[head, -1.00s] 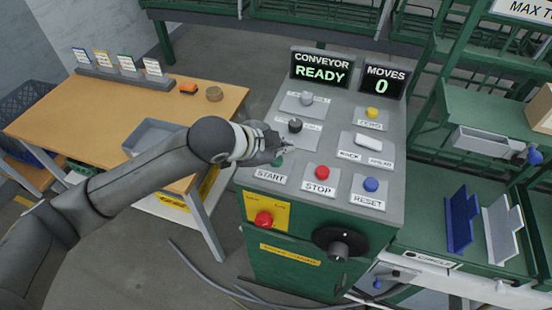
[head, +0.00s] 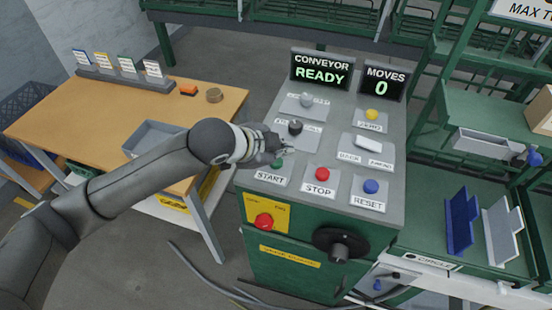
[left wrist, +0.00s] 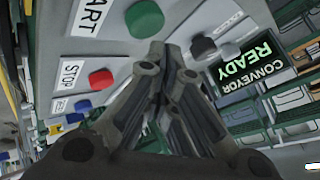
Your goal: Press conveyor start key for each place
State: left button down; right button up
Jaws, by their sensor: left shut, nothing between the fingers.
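The green START key (head: 277,162) sits on the sloped grey console, partly hidden by my left gripper in the head view. It shows clearly in the left wrist view (left wrist: 145,18), just beyond the fingertips. My left gripper (head: 285,147) is shut and empty, close above the START key; I cannot tell that it touches it. Its fingers fill the middle of the left wrist view (left wrist: 162,52). The conveyor display (head: 321,70) reads READY, and the moves display (head: 383,82) reads 0. My right gripper is not in view.
A red STOP button (head: 322,174) and a blue RESET button (head: 370,186) stand right of START. A black knob (head: 295,127), a white rocker (head: 368,143) and a yellow ZERO button (head: 372,114) are farther up. A wooden table (head: 70,115) is at the left.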

pick_arm(q)
jog(key=shift+f, duration=0.1)
jog(key=shift+f, duration=0.3)
